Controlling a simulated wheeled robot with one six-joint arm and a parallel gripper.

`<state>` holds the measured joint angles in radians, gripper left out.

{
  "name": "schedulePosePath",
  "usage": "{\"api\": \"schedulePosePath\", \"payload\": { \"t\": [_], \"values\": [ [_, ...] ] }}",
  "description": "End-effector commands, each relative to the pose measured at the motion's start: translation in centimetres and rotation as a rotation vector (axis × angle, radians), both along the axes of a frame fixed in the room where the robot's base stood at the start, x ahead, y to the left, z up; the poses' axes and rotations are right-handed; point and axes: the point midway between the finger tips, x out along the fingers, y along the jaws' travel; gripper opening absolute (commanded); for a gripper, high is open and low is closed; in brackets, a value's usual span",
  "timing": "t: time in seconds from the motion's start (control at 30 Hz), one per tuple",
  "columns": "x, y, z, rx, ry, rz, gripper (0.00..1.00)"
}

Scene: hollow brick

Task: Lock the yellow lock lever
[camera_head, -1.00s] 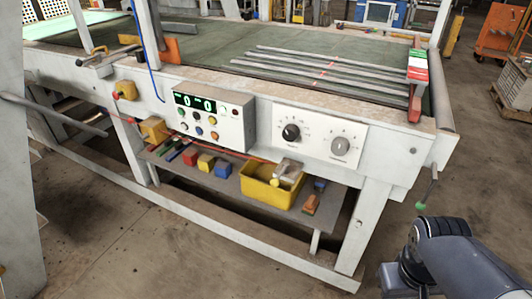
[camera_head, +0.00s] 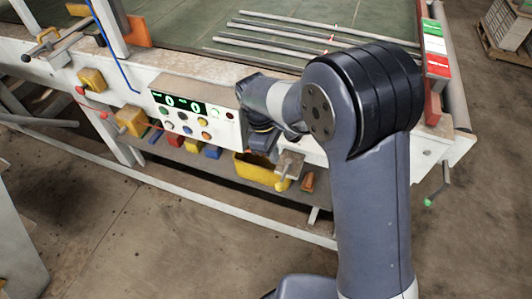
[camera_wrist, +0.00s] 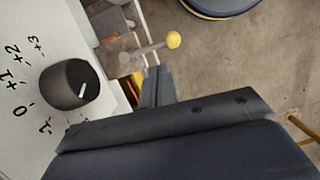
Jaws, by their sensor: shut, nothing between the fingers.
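The lock lever is a short grey rod with a yellow ball knob (camera_wrist: 173,40) in the wrist view, on a grey bracket at the machine's front. In the head view its yellow knob (camera_head: 282,185) shows below the panel, beside the yellow bin. My gripper (camera_wrist: 158,72) is shut and empty in the wrist view. Its tips appear just below the lever's rod in that picture, with the knob up and to the right. I cannot tell whether they touch the lever. In the head view my arm hides most of the gripper.
A dark dial (camera_wrist: 70,84) on the white panel is close to the left of my gripper. The digital control panel (camera_head: 192,115) is left of my arm. The yellow bin (camera_head: 256,168) stands on the shelf below. Open floor is at the front.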

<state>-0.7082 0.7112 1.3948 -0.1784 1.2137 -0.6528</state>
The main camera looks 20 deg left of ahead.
Motion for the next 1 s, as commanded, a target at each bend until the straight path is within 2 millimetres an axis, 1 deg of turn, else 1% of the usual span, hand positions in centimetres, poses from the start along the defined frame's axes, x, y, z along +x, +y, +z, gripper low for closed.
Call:
{"api": "schedulePosePath", "payload": {
  "t": [0.03, 0.1, 0.2, 0.5, 0.6, 0.67, 0.77, 1.0],
  "values": [
    [0.0, 0.6, 0.0, -0.006, 0.005, 0.022, 0.00],
    [0.0, 1.2, -0.1, -0.009, 0.010, 0.042, 0.00],
    [0.0, 1.5, -0.3, -0.012, 0.012, 0.054, 0.00],
    [0.0, 1.5, -0.3, -0.012, 0.012, 0.054, 0.00],
    [0.0, 1.4, -0.7, -0.013, 0.014, 0.054, 0.00],
    [-0.1, 1.2, -1.3, -0.015, 0.015, 0.053, 0.00],
    [-0.1, 0.7, -2.7, -0.015, 0.016, 0.053, 0.00],
    [-0.2, -0.4, -7.0, -0.015, 0.016, 0.051, 0.00]
  ]
}}
